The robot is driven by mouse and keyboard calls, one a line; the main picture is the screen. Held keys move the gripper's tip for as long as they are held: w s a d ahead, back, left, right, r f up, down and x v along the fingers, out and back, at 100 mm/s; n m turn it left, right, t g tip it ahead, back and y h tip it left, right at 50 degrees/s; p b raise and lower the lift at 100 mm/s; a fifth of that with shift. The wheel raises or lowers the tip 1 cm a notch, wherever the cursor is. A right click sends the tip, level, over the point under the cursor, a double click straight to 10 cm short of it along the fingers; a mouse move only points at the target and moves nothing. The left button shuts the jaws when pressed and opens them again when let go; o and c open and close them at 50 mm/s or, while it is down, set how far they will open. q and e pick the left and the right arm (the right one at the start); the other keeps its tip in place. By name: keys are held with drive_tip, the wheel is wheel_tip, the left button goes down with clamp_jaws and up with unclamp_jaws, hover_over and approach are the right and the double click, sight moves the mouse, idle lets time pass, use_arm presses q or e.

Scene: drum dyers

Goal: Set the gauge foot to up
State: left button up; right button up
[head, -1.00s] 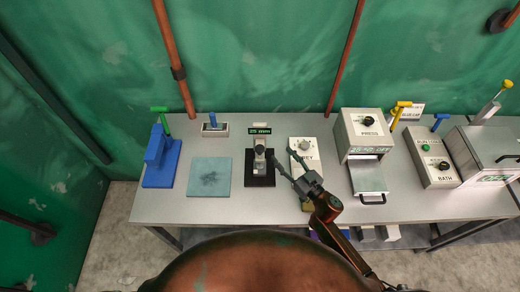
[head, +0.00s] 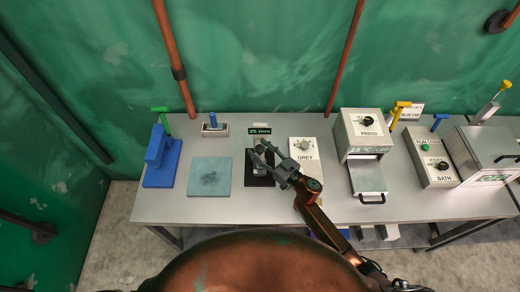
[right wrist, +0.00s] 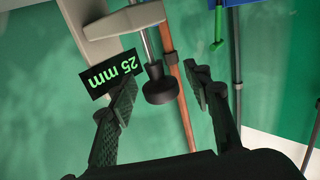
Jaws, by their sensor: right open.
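The gauge stands on a black base (head: 261,182) in the middle of the table, with a display (head: 260,131) behind it. In the right wrist view the gauge foot (right wrist: 161,88) is a black round disc on a metal rod, and the display (right wrist: 110,75) reads 25 mm. My right gripper (head: 260,150) is over the gauge and hides part of it. Its open fingers (right wrist: 160,78) appear either side of the foot; I see no contact. My left gripper is not in view.
A grey-white box with a dial (head: 303,160) is close right of the gauge. A teal mat (head: 209,177) lies to its left, with a blue stand (head: 162,163) beyond. The press (head: 364,135) stands further right. Bare table lies in front.

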drive_tip(key=shift+c, duration=0.2)
clamp_jaws()
idle(0.3)
